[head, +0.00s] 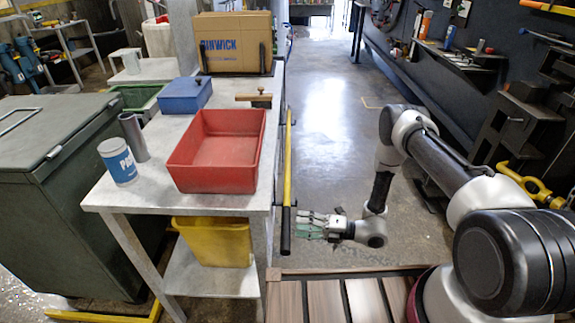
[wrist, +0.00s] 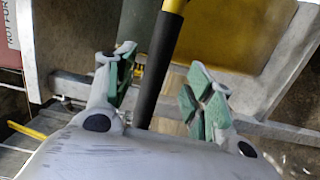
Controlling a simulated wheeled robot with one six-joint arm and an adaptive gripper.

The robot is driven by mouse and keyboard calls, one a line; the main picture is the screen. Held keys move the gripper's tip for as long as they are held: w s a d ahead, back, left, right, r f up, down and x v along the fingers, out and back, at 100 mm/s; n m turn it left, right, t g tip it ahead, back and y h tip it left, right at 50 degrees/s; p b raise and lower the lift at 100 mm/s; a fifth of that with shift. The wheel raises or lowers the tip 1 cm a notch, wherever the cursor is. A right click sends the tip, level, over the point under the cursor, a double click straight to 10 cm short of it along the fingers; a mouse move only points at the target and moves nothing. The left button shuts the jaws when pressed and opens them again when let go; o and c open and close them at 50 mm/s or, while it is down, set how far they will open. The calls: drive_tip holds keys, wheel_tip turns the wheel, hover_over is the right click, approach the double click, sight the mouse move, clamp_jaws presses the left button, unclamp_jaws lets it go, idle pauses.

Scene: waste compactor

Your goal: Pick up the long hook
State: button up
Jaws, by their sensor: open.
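The long hook (head: 287,190) is a thin yellow pole with a black grip at its lower end. It hangs along the right side of the metal table; its hook end is not clear. My gripper (head: 303,225) is open, with green finger pads, just right of the black grip at about its height. In the wrist view the black grip (wrist: 158,75) runs through the gap between the open fingers of my gripper (wrist: 162,88), with the yellow shaft above it. The pads do not appear to touch it. I cannot tell how deep it sits between them.
The metal table (head: 150,198) holds a red bin (head: 215,178), a blue box (head: 184,95) and a cardboard box (head: 235,42). A yellow bin (head: 212,243) stands on its lower shelf. A tool wall (head: 440,70) is on the right; the aisle floor (head: 325,110) is clear.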

sight(286, 221)
drive_tip(key=a, duration=0.2)
drive_tip(key=w+a, duration=0.1)
drive_tip(key=a, duration=0.2)
drive_tip(key=shift+w+a+r, duration=0.15)
drive_tip(key=shift+w+a, duration=0.15)
drive_tip(key=shift+a, duration=0.05)
clamp_jaws()
